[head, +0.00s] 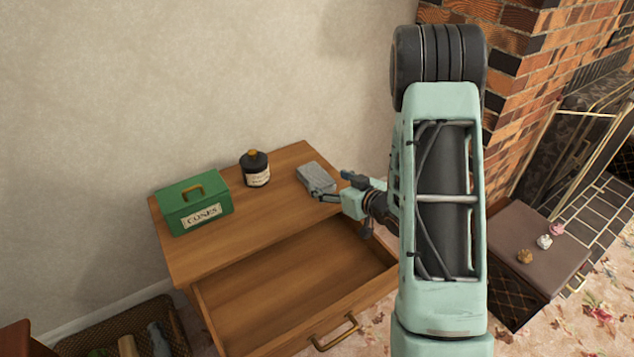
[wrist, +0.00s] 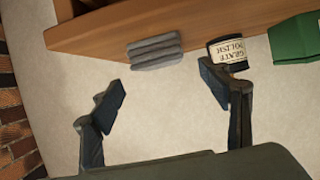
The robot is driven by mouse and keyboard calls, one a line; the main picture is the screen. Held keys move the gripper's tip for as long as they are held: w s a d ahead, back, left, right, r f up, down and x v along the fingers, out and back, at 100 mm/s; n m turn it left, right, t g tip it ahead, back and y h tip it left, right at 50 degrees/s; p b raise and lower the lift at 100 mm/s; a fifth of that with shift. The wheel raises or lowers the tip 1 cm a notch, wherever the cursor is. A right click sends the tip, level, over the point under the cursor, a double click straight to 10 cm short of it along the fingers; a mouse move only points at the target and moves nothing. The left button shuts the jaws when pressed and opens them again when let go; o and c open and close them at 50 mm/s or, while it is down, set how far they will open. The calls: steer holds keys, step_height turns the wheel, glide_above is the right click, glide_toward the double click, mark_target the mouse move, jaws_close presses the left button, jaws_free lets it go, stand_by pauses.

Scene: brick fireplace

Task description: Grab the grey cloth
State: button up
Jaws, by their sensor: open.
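The grey cloth (head: 316,177) is a folded, flat stack on the right part of the wooden cabinet top. My gripper (head: 335,186) is just to the right of the cloth in the head view, by the cabinet's right edge. In the wrist view my gripper (wrist: 160,88) has its two dark fingers spread wide with nothing between them. The cloth appears apart from the fingers there.
A dark jar (head: 256,170) labelled grate polish stands left of the cloth, near one finger in the wrist view. A green box (head: 194,205) sits farther left. The drawer (head: 290,285) below is open and empty. A brick fireplace (head: 520,70) is right.

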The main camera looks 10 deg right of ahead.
mark_target(316, 174)
steer(key=b+x, duration=0.1)
steer(key=x, duration=0.6)
steer(key=shift+w+a+b, duration=0.15)
steer(key=shift+w+b, duration=0.2)
steer(key=shift+b, duration=0.05)
steer(key=shift+c, duration=0.3)
steer(key=c, duration=1.2)
steer(key=shift+r, duration=0.1)
